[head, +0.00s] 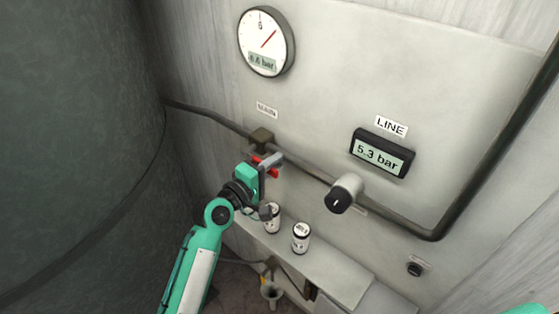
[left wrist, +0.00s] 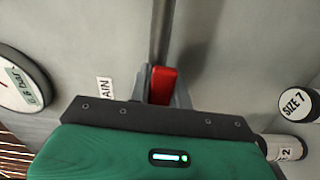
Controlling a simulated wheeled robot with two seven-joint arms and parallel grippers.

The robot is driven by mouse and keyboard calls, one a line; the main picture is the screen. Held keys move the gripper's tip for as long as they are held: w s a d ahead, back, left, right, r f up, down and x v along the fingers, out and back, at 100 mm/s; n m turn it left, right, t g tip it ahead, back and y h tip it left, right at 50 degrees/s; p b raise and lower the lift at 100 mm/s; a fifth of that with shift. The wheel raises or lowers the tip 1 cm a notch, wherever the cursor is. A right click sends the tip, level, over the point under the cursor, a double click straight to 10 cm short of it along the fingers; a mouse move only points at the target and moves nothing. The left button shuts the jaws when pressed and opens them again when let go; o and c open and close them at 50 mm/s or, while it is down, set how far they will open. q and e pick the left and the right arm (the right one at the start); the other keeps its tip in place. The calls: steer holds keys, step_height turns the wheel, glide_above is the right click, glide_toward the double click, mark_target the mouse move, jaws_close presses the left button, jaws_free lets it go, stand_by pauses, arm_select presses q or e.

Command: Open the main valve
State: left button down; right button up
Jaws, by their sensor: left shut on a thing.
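The main valve (head: 262,137) sits on the pipe below the small MAIN label (head: 267,110). Its red handle (head: 273,173) shows between the fingers of my left gripper (head: 267,164). In the left wrist view the red handle (left wrist: 163,84) lies between the grey fingers, in line with the pipe (left wrist: 161,30). My left gripper is shut on it. Part of the handle is hidden by the fingers. My right gripper is not in view; only a bit of my green right arm shows at the bottom right corner.
A round gauge (head: 265,42) hangs above the valve. A LINE display (head: 382,153) reads 5.3 bar. A knob (head: 343,192) sits on the pipe to the right. Two cans (head: 272,218) (head: 301,238) stand on a ledge (head: 335,268) below. A large dark tank (head: 75,130) fills the left.

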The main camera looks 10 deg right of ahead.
arm_select(q)
steer(key=shift+r+n+p, duration=0.35)
steer(key=shift+n, duration=0.05)
steer(key=c, duration=1.3)
jaws_free()
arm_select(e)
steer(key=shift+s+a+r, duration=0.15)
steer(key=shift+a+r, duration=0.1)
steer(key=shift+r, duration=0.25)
arm_select(q)
steer(key=shift+a+f, duration=0.1)
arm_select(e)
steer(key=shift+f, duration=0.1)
arm_select(q)
steer(key=b+v, duration=0.5)
steer(key=v, duration=0.8)
steer(key=shift+s+a+b, duration=0.2)
steer(key=shift+s+b, duration=0.05)
steer(key=shift+b, duration=0.1)
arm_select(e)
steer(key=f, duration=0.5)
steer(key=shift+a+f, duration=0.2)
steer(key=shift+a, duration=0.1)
